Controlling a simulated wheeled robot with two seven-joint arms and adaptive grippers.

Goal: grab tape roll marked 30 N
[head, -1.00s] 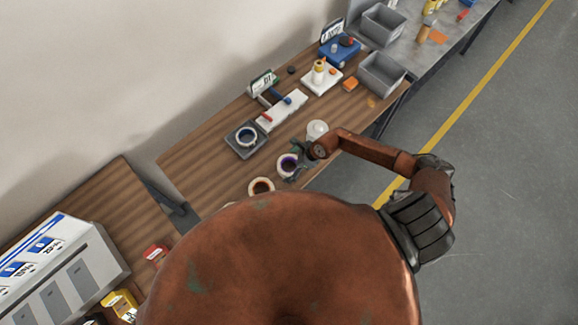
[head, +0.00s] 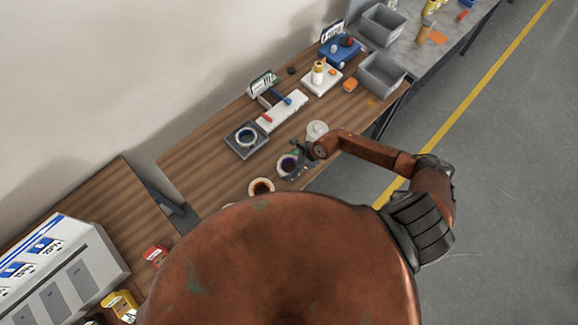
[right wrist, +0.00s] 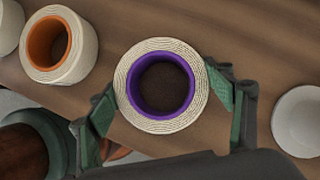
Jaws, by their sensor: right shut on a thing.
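A tape roll with a purple core (head: 287,164) stands on the wooden table. In the right wrist view this white roll (right wrist: 160,125) is seen from above. My right gripper (head: 298,158) is shut on it, with one green-padded finger on either side in the right wrist view (right wrist: 162,88). The roll's marking cannot be read. A roll with an orange core (head: 261,188) lies nearer my body and shows at upper left in the right wrist view (right wrist: 84,48). My left gripper is not in view.
A white round object (head: 317,129) stands close beyond my right gripper. Farther back are a white board (head: 283,110), a white plate with a bottle (head: 318,80), an orange block (head: 350,85) and grey bins (head: 381,75). The table's left part is clear.

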